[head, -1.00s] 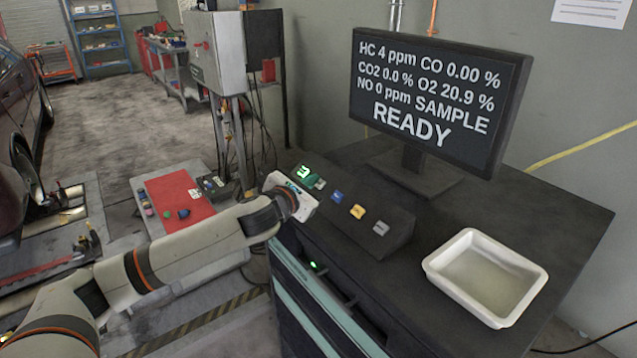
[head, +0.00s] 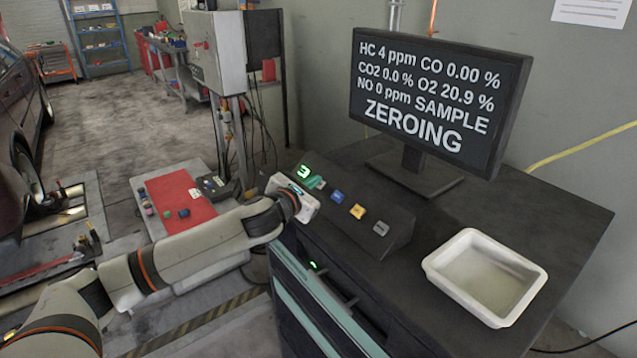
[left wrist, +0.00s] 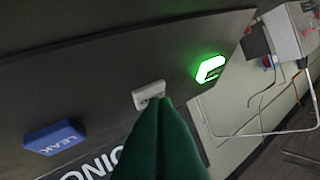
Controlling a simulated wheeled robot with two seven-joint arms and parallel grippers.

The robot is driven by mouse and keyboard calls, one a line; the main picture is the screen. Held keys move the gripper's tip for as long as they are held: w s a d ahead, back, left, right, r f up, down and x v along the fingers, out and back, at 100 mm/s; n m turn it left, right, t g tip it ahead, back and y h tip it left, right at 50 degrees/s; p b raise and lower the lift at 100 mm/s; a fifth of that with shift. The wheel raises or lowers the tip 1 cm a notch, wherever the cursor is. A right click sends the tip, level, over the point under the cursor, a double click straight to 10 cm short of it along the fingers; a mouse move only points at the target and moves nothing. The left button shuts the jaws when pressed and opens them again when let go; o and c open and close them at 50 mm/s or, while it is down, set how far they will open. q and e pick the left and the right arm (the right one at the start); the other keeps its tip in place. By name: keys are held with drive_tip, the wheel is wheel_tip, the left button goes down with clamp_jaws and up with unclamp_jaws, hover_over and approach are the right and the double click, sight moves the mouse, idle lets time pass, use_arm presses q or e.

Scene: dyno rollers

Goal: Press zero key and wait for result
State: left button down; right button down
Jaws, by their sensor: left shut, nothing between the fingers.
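The monitor (head: 440,95) reads "ZEROING" on its bottom line, below "HC 4 ppm CO 0.00 %" and other readings. A sloped key panel (head: 385,212) stands in front of it. My left gripper (head: 315,182) is at the panel's far-left end. In the left wrist view its dark green fingers (left wrist: 160,102) are shut and empty, with tips at the lower edge of a small white key (left wrist: 148,92). The tips cover part of that key and its label; whether they touch it I cannot tell. A blue LEAK key (left wrist: 54,137) lies beside it. My right gripper is out of view.
Yellow (head: 357,211) and grey (head: 381,228) keys continue along the panel. A white tray (head: 485,277) stands on the black cabinet top at right. A red mat (head: 180,203) lies on a low bench at left.

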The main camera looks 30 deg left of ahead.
use_arm(q)
drive_tip(key=shift+s+a+r+p, duration=0.2)
drive_tip(key=shift+s+r+p, duration=0.3)
drive_tip(key=shift+p, duration=0.25)
drive_tip(key=shift+w+r, duration=0.1)
drive_tip(key=shift+r, duration=0.2)
drive_tip(key=s+r+p, duration=0.1)
drive_tip(key=s+a+r+p, duration=0.1)
drive_tip(key=s+r+p, duration=0.1)
drive_tip(key=shift+a+r, duration=0.1)
drive_tip(key=shift+r, duration=0.1)
idle(0.6)
